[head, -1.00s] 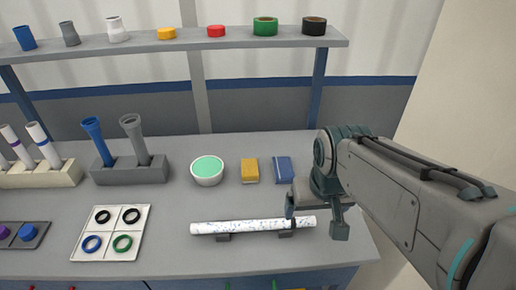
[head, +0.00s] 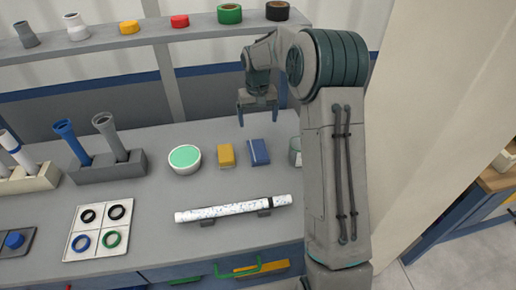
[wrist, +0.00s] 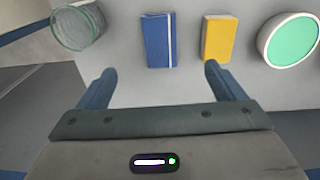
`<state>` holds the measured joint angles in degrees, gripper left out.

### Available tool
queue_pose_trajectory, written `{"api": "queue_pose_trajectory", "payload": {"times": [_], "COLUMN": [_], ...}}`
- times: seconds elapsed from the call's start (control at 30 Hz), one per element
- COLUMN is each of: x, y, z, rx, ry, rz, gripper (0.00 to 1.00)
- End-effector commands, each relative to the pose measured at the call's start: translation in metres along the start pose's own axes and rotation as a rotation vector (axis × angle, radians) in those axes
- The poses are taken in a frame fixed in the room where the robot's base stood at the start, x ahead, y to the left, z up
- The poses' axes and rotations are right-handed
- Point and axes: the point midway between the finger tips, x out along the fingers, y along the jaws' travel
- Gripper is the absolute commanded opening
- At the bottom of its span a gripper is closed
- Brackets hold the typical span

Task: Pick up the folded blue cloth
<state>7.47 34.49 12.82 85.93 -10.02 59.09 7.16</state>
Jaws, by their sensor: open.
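The folded blue cloth (head: 258,152) lies flat on the grey workbench, just right of a folded yellow cloth (head: 226,155). In the wrist view the blue cloth (wrist: 157,40) is a dark blue rectangle with a pale line near one edge, and the yellow cloth (wrist: 216,38) is to its right. My gripper (head: 258,118) is open and empty, above the bench beyond the blue cloth in the head view. In the wrist view my gripper (wrist: 155,75) has its two fingers wide apart, with the blue cloth ahead of the gap between them, not touching.
A bowl with green contents (head: 185,159) stands left of the yellow cloth. A glass jar (head: 295,151) stands right of the blue cloth, partly behind my arm. A speckled white pipe (head: 233,208) rests on supports in front. A shelf (head: 150,40) runs above the back.

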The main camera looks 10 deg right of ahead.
Motion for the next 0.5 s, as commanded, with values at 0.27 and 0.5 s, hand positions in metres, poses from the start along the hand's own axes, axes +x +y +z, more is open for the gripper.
{"api": "queue_pose_trajectory", "payload": {"times": [0.27,0.5], "x": [0.032,0.068], "y": [0.003,0.002], "z": [-0.030,-0.030], "rx": [0.016,0.017], "ry": [-0.027,-0.033], "rz": [-0.022,-0.023], "gripper": [0.89,0.89]}}
